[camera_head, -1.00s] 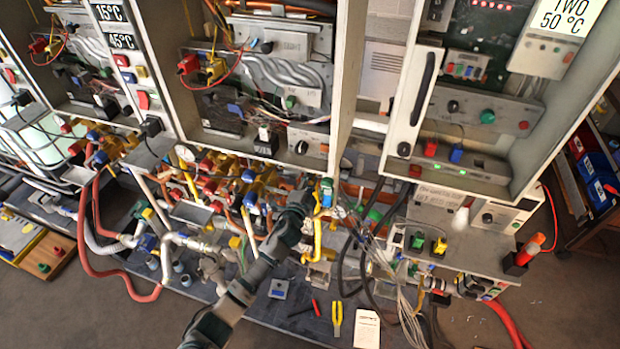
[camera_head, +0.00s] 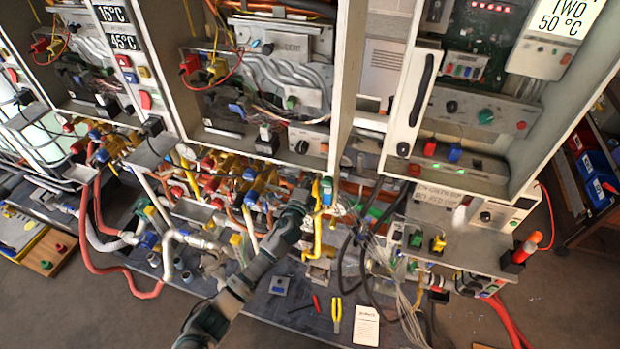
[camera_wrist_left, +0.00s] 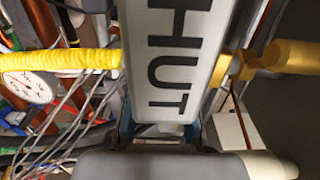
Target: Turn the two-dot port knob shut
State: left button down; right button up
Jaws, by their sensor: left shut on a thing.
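My left gripper (camera_head: 306,196) reaches up to a yellow pipe (camera_head: 318,235) below the middle cabinet and is shut on a part there. A blue fitting (camera_head: 327,188) sits just right of its fingertips. In the left wrist view, a white plate (camera_wrist_left: 178,60) with the black letters HUT fills the middle, in front of my gripper. A yellow ribbed hose (camera_wrist_left: 60,60) meets it on the left and a brass-yellow fitting (camera_wrist_left: 270,60) on the right. The held part looks like the port's knob, but the fingers mostly hide it and no dots can be made out.
Open heater cabinets stand above, one with a white handled door (camera_head: 410,90). Red valves and pipes (camera_head: 210,180) crowd the left. Loose cables (camera_head: 395,290) hang at the right. Yellow pliers (camera_head: 337,315) and a white card (camera_head: 366,325) lie on the lower board.

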pick_arm(q)
jog(key=shift+s+d+f, duration=0.1)
jog(key=shift+f, duration=0.25)
jog(key=c, duration=1)
grip_release()
jog(key=shift+o, duration=0.3)
jog(key=shift+r, duration=0.1)
pick_arm(e)
jog(key=shift+d, duration=0.1)
pick_arm(q)
jog(key=shift+d, duration=0.1)
jog(key=shift+r, duration=0.1)
jog(key=v, duration=1.1)
jog(key=shift+s, duration=0.35)
